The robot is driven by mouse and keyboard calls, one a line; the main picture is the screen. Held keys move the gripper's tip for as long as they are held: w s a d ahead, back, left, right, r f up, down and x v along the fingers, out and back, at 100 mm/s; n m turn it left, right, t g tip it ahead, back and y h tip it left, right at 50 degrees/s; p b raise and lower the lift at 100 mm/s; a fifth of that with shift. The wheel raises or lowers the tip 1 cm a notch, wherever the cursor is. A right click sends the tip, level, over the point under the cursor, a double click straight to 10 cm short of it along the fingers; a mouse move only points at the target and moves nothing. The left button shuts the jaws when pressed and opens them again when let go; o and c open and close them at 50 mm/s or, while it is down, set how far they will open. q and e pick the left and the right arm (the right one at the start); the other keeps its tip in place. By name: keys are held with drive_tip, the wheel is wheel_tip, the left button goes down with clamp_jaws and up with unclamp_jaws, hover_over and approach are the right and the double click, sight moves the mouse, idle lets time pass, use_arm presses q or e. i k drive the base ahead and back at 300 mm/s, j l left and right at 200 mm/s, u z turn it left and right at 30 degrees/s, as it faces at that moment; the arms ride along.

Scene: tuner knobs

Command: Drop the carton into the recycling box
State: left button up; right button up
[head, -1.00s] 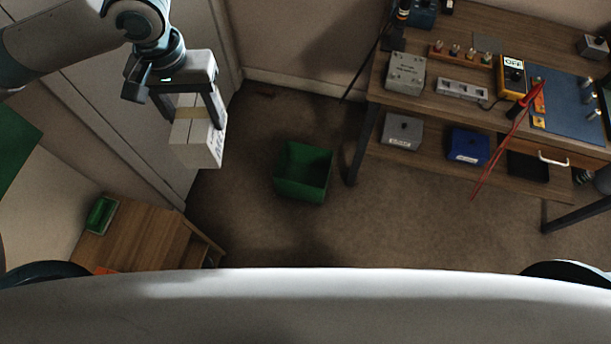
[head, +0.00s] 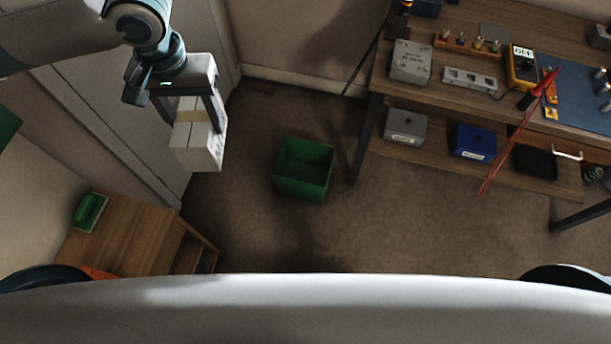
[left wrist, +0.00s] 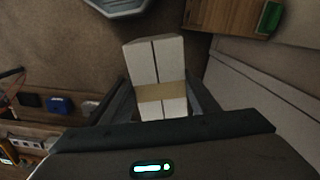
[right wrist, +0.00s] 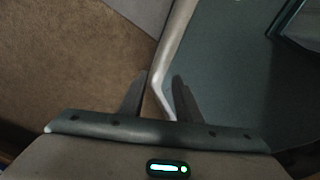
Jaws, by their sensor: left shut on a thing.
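The carton (head: 197,147) is a white box with a tan band, hanging in the air at the left of the head view. My left gripper (head: 199,112) is shut on it, with a finger on each side near the band. The carton also shows between the fingers in the left wrist view (left wrist: 155,62). The recycling box (head: 303,170) looks to be the open green bin on the floor, to the right of the carton in the head view. Its visible inside looks empty. My right gripper (right wrist: 160,78) is open, with its fingers apart, and nothing is clearly held.
A workbench (head: 450,105) with a lower shelf, instruments and red leads stands at the right. A small wooden cabinet (head: 125,235) with a green item (head: 90,212) on top is at the lower left. Carpet (head: 400,225) around the bin is clear.

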sight(300, 179)
drive_tip(key=i+j+z, duration=0.2)
drive_tip(key=i, duration=0.4)
drive_tip(key=i+z, duration=0.25)
drive_tip(key=i, duration=0.3)
